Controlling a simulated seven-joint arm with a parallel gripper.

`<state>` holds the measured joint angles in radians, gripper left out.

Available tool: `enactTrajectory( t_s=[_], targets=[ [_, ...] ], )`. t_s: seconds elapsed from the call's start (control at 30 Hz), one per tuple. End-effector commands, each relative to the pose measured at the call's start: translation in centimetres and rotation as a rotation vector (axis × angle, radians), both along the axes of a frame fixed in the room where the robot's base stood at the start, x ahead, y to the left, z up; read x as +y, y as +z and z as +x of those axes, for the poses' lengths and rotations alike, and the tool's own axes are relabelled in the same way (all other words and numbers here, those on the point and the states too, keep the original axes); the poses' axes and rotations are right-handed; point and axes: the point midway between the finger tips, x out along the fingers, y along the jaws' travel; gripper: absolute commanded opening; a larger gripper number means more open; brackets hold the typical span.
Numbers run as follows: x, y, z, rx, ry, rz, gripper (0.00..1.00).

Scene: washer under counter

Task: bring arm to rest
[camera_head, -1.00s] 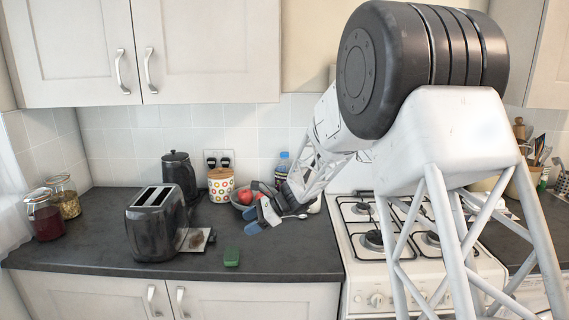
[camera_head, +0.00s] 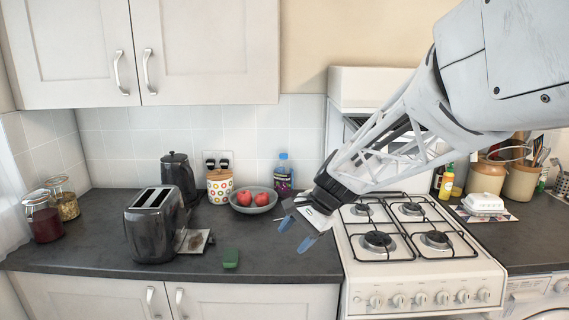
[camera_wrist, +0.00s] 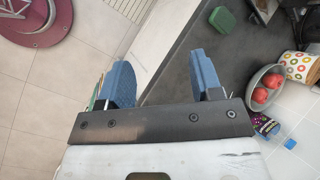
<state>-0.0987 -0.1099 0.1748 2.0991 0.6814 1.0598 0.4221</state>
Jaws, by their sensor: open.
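My gripper (camera_head: 296,234) is open and empty, with blue fingertips. In the head view it hangs above the front part of the dark counter, beside the left edge of the stove. In the wrist view its two blue fingers (camera_wrist: 163,82) stand apart with only the counter edge and tiled floor between and beyond them. My arm reaches in from the upper right of the head view, over the stove.
The white gas stove (camera_head: 420,262) lies below my arm. On the dark counter (camera_head: 90,255) stand a toaster (camera_head: 153,228), kettle (camera_head: 179,178), patterned canister (camera_head: 220,186), bowl (camera_head: 268,208) with red fruit, bottle (camera_head: 284,176) and green block (camera_head: 231,258). Upper cabinets (camera_head: 205,45) hang above.

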Motion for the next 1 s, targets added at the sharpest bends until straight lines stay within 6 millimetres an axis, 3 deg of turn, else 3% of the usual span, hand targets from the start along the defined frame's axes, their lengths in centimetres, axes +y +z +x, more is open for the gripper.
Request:
enactTrajectory(
  t_s=[0.43,1.0],
  targets=[
    [-5.8,1.7,-9.6,-0.178,0.184,-0.195,0.60],
    [-12.4,1.4,-21.2,-0.359,0.432,-0.465,0.60]
  ],
)
